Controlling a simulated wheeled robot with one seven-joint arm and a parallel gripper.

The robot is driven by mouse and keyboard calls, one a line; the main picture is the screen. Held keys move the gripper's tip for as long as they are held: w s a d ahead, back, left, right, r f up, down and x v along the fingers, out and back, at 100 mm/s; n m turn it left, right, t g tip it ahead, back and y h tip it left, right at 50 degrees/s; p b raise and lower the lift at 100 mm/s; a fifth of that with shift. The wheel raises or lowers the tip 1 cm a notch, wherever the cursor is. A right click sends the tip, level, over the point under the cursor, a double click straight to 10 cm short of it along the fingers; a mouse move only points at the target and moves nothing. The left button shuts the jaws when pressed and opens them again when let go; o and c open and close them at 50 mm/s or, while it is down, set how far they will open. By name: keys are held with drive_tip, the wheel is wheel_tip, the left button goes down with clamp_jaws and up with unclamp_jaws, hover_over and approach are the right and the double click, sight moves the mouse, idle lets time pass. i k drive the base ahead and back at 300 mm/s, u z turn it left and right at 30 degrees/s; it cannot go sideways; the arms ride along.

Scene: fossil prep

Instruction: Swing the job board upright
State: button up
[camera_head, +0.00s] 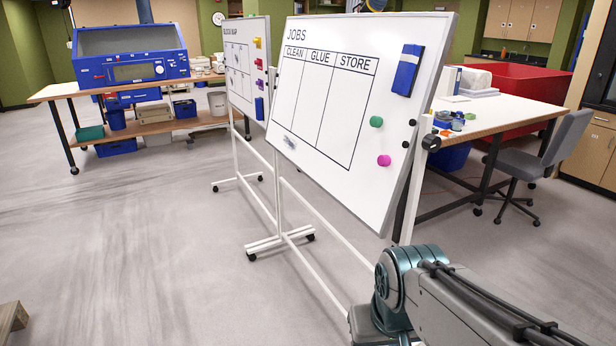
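The job board (345,100) is a white panel headed JOBS, with columns CLEAN, GLUE and STORE. It hangs in a white wheeled stand (318,268) and is tilted, its top leaning right and its bottom edge swung out left of the posts. A black knob (431,143) sits at the right post. A blue eraser (408,70), a green magnet (376,122) and a magenta magnet (384,160) are on the panel. My arm shows at the lower right, below the board and apart from its face. My gripper is outside the picture.
A second whiteboard (238,60) stands just behind to the left. A white-topped table (500,112) and a grey chair (540,150) are on the right. A blue cabinet (130,55) stands on a bench at the back left. The left floor is mostly clear.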

sight(336, 72)
drive_tip(key=u, duration=0.65)
drive_tip(key=i, duration=0.35)
drive_tip(key=u, duration=0.75)
drive_tip(key=i, duration=1.15)
drive_tip(key=z, duration=0.5)
drive_tip(key=i, duration=0.8)
drive_tip(key=z, duration=1)
drive_tip(key=i, duration=0.25)
drive_tip(key=z, duration=0.4)
